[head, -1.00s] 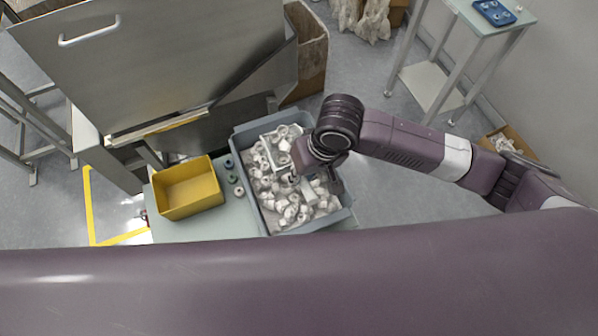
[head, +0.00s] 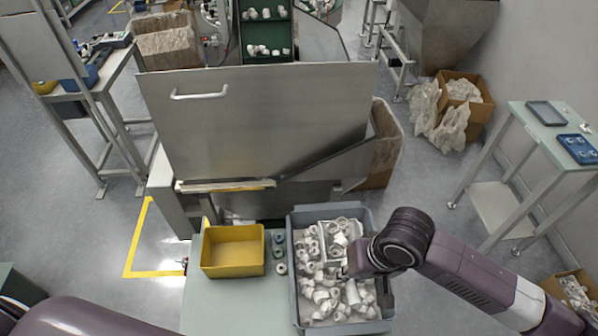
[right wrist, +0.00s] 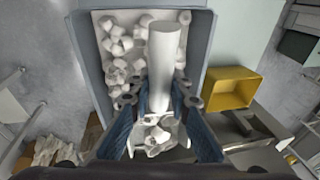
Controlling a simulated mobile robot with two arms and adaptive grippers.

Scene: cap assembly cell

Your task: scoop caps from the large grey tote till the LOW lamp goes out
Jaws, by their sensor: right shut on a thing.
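The large grey tote (head: 297,298) holds many loose white caps (head: 322,298). A white scoop (head: 338,240) with caps in it is at the tote's far end. My right gripper (head: 364,280) is over the tote, shut on the scoop's handle (head: 352,293). In the right wrist view the thick pale handle (right wrist: 166,55) runs between the blue fingers of the right gripper (right wrist: 165,105), and the caps in the scoop (right wrist: 155,136) show below it. I cannot tell whether the scoop touches the caps under it. I cannot make out the LOW lamp. My left gripper is out of view.
A yellow bin (head: 232,272) stands left of the tote on a pale table (head: 225,312), with small round parts (head: 280,254) between them. A steel machine with a handled panel (head: 255,115) rises just behind. A side table (head: 535,125) with blue trays stands at right.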

